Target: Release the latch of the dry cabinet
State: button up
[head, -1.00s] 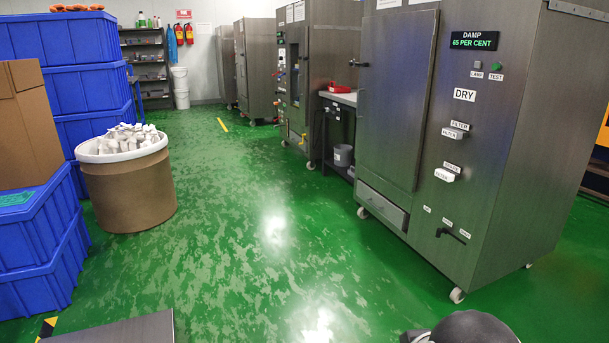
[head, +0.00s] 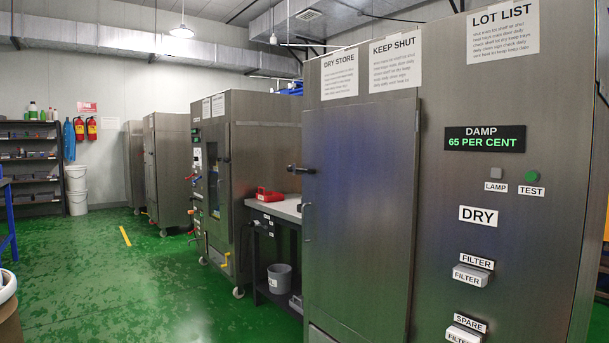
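The dry cabinet (head: 470,130) is the large grey steel cabinet at the right, marked DRY, with a lit display (head: 485,139) reading DAMP 65 PER CENT. Its door (head: 360,215) looks shut. A black lever, which looks like the latch (head: 301,169), sticks out at the door's left edge. My gripper is not in this view.
A bench (head: 285,208) with a red item (head: 269,194) stands left of the dry cabinet, with a grey bucket (head: 279,277) below. More steel cabinets (head: 240,160) stand farther back. Green floor (head: 140,290) is open at the left. A drum rim (head: 6,288) shows at the left edge.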

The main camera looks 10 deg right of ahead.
aim_at(289, 169)
jog(key=i+u, duration=0.2)
jog(key=i, duration=0.4)
jog(key=i+u, duration=0.25)
jog(key=i, duration=0.3)
jog(key=i+l+u, duration=0.2)
jog(key=i, duration=0.4)
jog(key=i+l+u, duration=0.2)
jog(key=i, duration=0.35)
